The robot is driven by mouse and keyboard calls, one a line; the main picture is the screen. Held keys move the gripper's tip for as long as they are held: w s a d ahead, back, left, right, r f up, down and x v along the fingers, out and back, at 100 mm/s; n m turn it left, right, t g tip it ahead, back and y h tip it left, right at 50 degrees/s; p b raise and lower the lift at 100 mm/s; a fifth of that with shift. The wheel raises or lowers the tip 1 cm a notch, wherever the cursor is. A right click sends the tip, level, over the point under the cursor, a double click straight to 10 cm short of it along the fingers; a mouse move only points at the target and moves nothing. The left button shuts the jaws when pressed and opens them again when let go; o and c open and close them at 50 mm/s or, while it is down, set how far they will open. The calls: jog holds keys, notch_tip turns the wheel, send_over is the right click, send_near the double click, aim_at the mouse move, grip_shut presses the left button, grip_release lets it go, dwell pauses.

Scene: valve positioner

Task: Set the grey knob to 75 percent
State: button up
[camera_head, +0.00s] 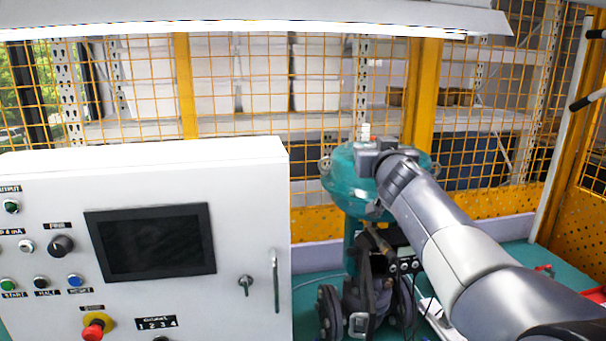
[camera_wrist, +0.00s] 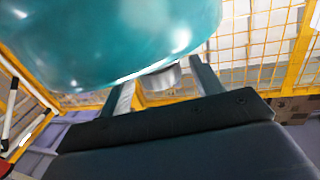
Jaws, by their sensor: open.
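A short, shiny grey cylinder (camera_wrist: 163,79), which looks like the grey knob, shows in the wrist view against the rim of a large teal rounded housing (camera_wrist: 120,40). My gripper (camera_wrist: 161,72) is open, one finger on each side of the cylinder in the picture. I see gaps beside it, but cannot tell whether the fingers reach its depth. In the head view my gripper (camera_head: 374,159) is at the top of the teal housing (camera_head: 352,186), and its grey body hides the cylinder. No percent scale or pointer can be read in either view.
A white control cabinet (camera_head: 240,200) stands at the left, with a dark screen (camera_head: 150,243), a dark rotary knob (camera_head: 60,246), several buttons and a red emergency stop (camera_head: 97,327). A yellow mesh fence (camera_head: 330,65) closes the back. Dark machinery (camera_head: 372,290) stands below the housing.

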jog(key=shift+w+d+r+n+y+p, duration=0.1)
jog(key=shift+n+y+p, duration=0.35)
jog(key=shift+y+p, duration=0.4)
jog(key=shift+d+r+n+y+p, duration=0.1)
jog(key=shift+n+y+p, duration=0.4)
jog(key=shift+p, duration=0.55)
jog(key=shift+d+f+n+g+y+p, duration=0.2)
jog(key=shift+n+y, duration=0.25)
jog(key=shift+y, duration=0.3)
jog(key=shift+a+f+n+g+y+p, duration=0.1)
jog(key=shift+n+g+y+p, duration=0.25)
jog(key=shift+y, duration=0.35)
jog(key=s+d+n+h+b, duration=0.2)
jog(key=s+d+n, duration=0.1)
jog(key=s, duration=0.5)
jog(key=shift+s+d+f+n+h, duration=0.2)
jog(key=shift+f+n+h, duration=0.2)
jog(key=shift+n, duration=0.35)
jog(key=shift+t, duration=0.25)
